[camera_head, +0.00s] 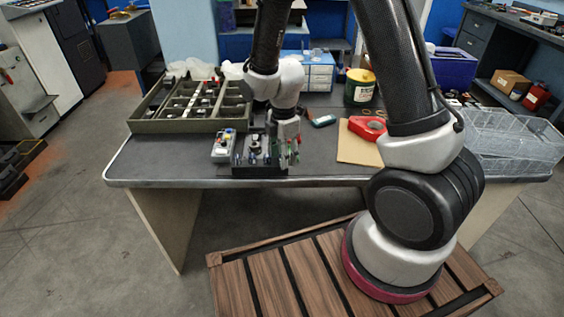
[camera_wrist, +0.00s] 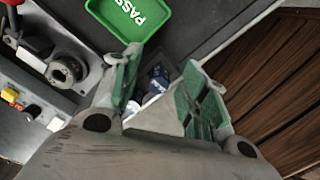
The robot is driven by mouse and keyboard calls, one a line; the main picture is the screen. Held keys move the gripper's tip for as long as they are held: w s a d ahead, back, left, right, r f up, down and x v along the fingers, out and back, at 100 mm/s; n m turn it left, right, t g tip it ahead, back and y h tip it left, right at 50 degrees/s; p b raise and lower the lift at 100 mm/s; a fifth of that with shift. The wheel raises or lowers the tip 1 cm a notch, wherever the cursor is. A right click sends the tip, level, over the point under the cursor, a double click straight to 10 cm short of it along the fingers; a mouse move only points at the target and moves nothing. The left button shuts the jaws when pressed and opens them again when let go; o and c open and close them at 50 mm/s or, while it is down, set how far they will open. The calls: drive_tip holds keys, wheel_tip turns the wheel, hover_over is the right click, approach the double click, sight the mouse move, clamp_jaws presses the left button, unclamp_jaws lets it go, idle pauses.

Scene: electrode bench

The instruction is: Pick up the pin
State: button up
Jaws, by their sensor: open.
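My gripper (camera_head: 284,155) is low over the front edge of the bench, at the right side of a dark fixture (camera_head: 260,170). In the wrist view, the green-padded fingers (camera_wrist: 161,62) are spread apart. Between and beyond them lies a small dark blue and white item (camera_wrist: 158,78), partly hidden by the fingers. I cannot tell whether it is the pin or part of its holder. No pin is clearly distinguishable in either view.
A grey box with coloured buttons (camera_head: 223,147) stands left of the fixture. A green tray marked "PASS" (camera_wrist: 128,14) and a round metal clamp part (camera_wrist: 66,70) are near my fingers. A compartment tray (camera_head: 165,126) is behind left; a red tape dispenser (camera_head: 367,127) is right.

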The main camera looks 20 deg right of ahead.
clamp_jaws()
drive_tip(key=shift+r, duration=0.1)
wheel_tip(320, 180, up, 10)
idle(0.5)
